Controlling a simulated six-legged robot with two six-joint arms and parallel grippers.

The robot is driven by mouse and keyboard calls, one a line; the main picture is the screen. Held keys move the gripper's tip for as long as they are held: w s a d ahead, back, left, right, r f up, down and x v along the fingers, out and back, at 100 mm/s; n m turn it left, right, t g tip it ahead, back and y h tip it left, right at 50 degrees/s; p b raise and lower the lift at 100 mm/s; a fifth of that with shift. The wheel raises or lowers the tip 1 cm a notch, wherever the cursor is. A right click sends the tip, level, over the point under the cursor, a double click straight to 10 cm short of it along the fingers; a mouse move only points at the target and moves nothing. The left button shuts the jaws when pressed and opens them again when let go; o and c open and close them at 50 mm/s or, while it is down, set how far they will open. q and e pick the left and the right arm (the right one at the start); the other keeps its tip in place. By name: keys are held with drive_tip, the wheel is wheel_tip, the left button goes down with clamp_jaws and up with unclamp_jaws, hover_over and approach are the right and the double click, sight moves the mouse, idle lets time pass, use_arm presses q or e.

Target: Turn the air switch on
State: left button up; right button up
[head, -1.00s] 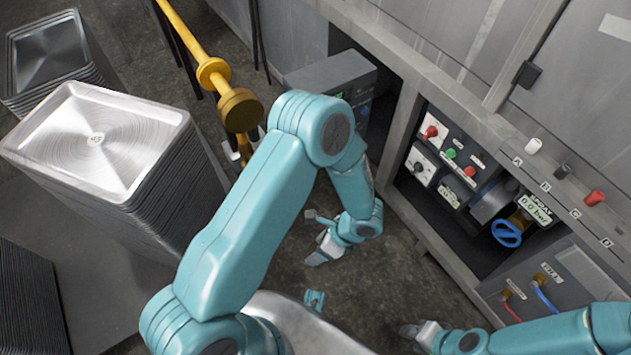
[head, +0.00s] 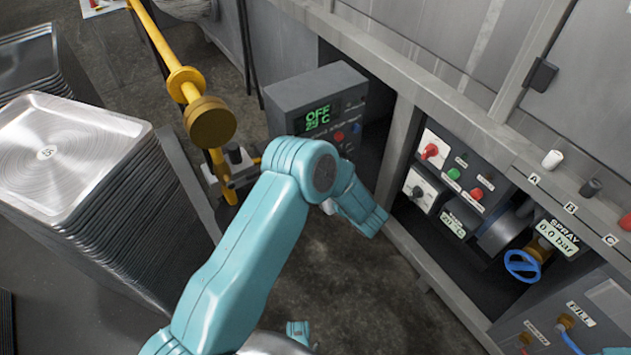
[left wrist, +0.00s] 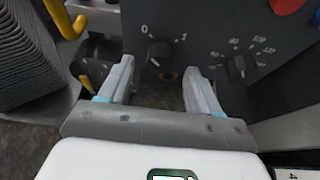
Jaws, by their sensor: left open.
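A black rotary switch (left wrist: 160,52) marked 0 and 1 shows in the left wrist view on a dark grey panel. I cannot read an air label, and its pointer is too small to judge. My left gripper (left wrist: 160,75) is open, its two pale fingers on either side below the switch, with nothing between them. I cannot tell whether the fingertips touch the panel. In the head view the control box (head: 291,101) reads OFF and 25 C. My left arm covers its lower part and hides the gripper. My right gripper is not in view.
A black numbered dial (left wrist: 237,66) sits right of the switch, with a red button (left wrist: 287,5) above it. A yellow pipe (head: 185,84) stands left of the box. Stacked pans (head: 75,155) fill the left. A cabinet bay with a blue valve wheel (head: 522,266) is at right.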

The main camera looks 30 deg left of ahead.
use_arm(q)
drive_tip(key=x, duration=0.4)
drive_tip(key=shift+b, duration=0.3)
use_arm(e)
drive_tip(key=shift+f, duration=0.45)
use_arm(q)
drive_tip(key=c, duration=1)
drive_tip(key=shift+c, duration=0.2)
